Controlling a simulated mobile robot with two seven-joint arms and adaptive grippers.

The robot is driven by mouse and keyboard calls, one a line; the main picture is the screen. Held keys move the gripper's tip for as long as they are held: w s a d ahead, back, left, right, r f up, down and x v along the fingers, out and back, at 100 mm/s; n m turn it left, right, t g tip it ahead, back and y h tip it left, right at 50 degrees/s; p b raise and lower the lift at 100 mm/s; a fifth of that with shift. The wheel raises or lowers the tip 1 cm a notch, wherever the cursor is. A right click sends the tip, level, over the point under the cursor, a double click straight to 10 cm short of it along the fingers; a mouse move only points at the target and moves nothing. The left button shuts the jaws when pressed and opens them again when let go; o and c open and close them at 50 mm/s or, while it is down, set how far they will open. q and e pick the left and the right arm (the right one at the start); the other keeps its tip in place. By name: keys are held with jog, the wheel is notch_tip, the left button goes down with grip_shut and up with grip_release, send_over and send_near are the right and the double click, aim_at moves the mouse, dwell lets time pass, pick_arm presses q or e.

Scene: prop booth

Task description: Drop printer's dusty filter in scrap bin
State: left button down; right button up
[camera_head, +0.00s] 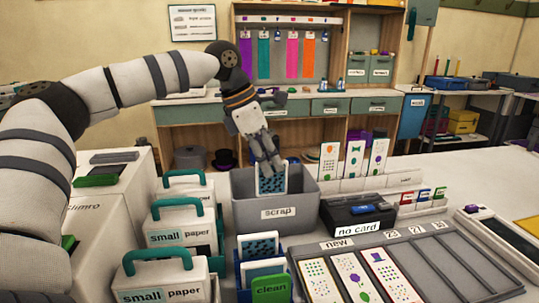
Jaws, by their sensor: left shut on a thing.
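My left gripper (268,163) reaches in from the left and points down over the grey scrap bin (305,211), which is labelled "scrap". It is shut on a flat filter (271,184) with a white frame and a dark-speckled blue face. The filter is upright, and its lower part is inside the bin's opening, hidden behind the front wall. I cannot tell whether it touches the bin's floor. A pale machine (112,180) marked "Slimro", possibly the printer, stands at the left, partly covered by my left arm. My right gripper is not in view.
In front of the bin, a blue rack holds similar filters (258,247) and a green "clean" tag (271,290). Several "small paper" boxes (182,231) with teal handles stand to the left. A black "no card" device (358,212) and a grey card tray (432,268) lie to the right.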

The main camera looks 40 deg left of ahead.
pick_arm(q)
jog(key=c, duration=1.6)
grip_release()
jog(key=v, duration=1.2)
